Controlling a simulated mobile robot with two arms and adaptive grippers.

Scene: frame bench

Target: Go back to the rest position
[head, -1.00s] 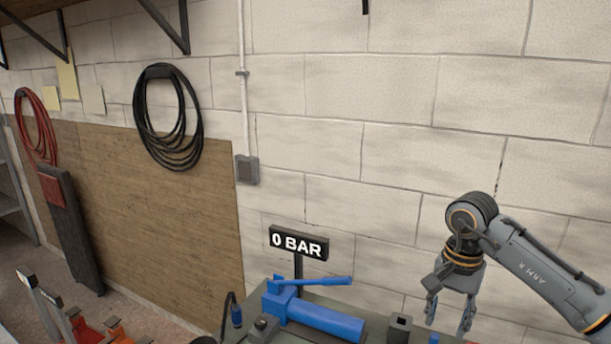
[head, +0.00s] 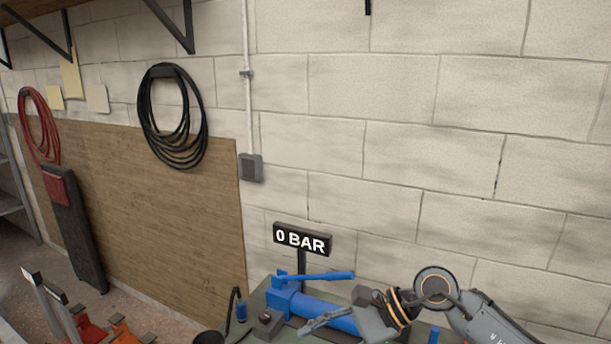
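My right arm comes in from the lower right. Its gripper (head: 322,321) points to the left, low over the bench and in front of the blue hand pump (head: 292,301). The fingers are seen edge-on and overlap, so their opening is unclear. No held object shows. The gripper and wrist hide part of the pump's cylinder; I cannot tell whether they touch it. The pump's lever lies nearly level above its body. My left gripper is out of the picture.
A sign reading "0 BAR" (head: 302,239) stands on a post behind the pump. A small black box (head: 267,322) and a blue-ended hose (head: 241,311) are left of it. Orange and red parts (head: 120,331) lie lower left.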

